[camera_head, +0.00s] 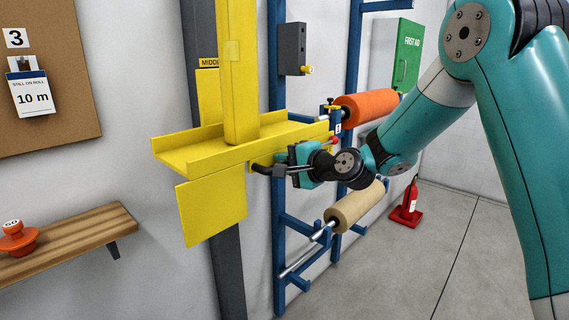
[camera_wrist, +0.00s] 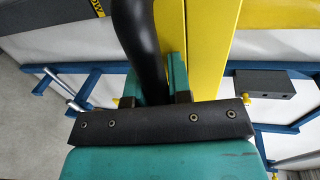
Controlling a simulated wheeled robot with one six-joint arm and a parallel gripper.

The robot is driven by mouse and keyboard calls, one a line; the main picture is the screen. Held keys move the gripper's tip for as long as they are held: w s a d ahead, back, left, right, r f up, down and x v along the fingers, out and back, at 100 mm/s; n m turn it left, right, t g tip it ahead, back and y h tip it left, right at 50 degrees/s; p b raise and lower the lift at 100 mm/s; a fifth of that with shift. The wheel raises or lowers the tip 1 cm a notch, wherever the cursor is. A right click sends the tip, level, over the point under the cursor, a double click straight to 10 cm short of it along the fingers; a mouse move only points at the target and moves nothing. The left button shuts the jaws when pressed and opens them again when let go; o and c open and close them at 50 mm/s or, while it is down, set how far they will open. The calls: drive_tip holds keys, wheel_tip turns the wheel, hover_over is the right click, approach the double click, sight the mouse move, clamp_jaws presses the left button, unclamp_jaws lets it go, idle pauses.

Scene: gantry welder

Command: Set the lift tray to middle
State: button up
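The yellow lift tray (camera_head: 190,152) is on a dark vertical column on the wall. A yellow upright (camera_head: 240,75) rises from it and a yellow plate (camera_head: 212,208) hangs below. A black handle (camera_head: 261,169) sticks out from the tray's front side. My gripper (camera_head: 281,168) is at this handle. In the wrist view the black handle (camera_wrist: 143,40) runs between the two teal fingers (camera_wrist: 155,85), which appear closed against it. A label reading "MIDD" (camera_head: 208,63) shows on the column above the tray, partly covered by the upright.
A blue rack with an orange roll (camera_head: 368,106) and a tan roll (camera_head: 355,206) stands right of the tray. A grey box (camera_head: 291,48) is above. A wooden shelf (camera_head: 70,240) holds an orange object at left.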

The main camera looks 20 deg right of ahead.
drive_tip(key=shift+o, duration=0.7)
drive_tip(key=shift+r, duration=0.35)
drive_tip(key=b+v, duration=0.4)
drive_tip(key=v, duration=1.3)
drive_tip(key=shift+s+d+f, duration=0.15)
drive_tip(key=shift+s+f, duration=0.05)
drive_tip(key=s+a+f+n+g, duration=0.5)
drive_tip(key=s+a+n+g, duration=0.3)
drive_tip(key=s+a+n, duration=0.4)
drive_tip(key=s+f+n+g+h+p, duration=0.1)
drive_tip(key=s+n+g, duration=0.4)
drive_tip(key=s, duration=0.6)
drive_tip(key=a+f+n+h, duration=0.1)
drive_tip(key=n+h, duration=0.1)
drive_tip(key=shift+f+g+h, duration=0.25)
drive_tip(key=shift+g+h, duration=0.05)
